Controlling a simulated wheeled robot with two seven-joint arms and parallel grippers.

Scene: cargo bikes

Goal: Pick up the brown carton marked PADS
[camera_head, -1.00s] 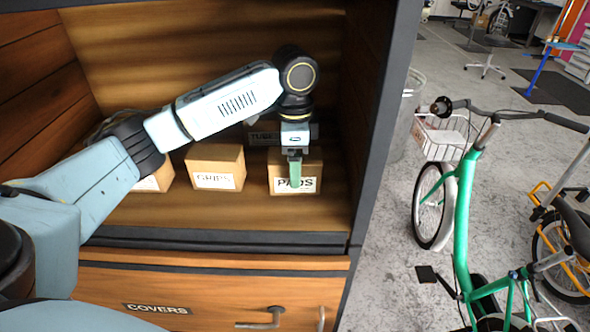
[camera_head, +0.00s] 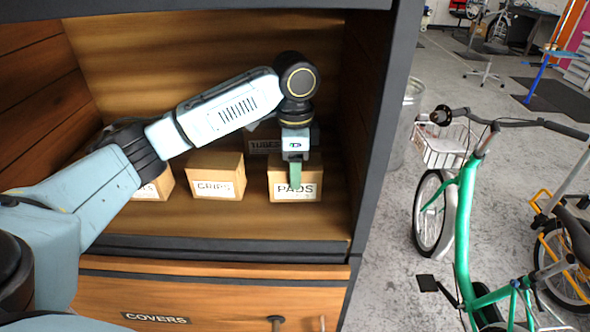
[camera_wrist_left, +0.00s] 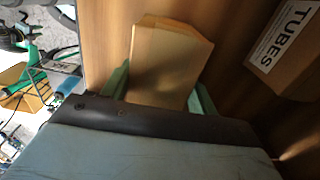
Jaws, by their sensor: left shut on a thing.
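The brown carton marked PADS (camera_head: 308,184) stands upright on the cabinet shelf at the right end of the row of cartons. Its label faces me. My left gripper (camera_head: 295,176) points down over it, with a green finger in front of the carton's face. In the left wrist view the carton (camera_wrist_left: 168,62) sits between the two green fingers (camera_wrist_left: 160,92), one on each side. The gripper is shut on it. The carton appears to rest on the shelf; I cannot tell whether it has lifted at all. My right gripper is not in view.
A carton marked GRIPS (camera_head: 216,179) stands to the left, and another carton (camera_head: 160,187) farther left is partly hidden by my arm. A TUBES carton (camera_wrist_left: 288,48) stands behind. The cabinet's right wall (camera_head: 366,130) is close. A green bike (camera_head: 464,220) stands outside.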

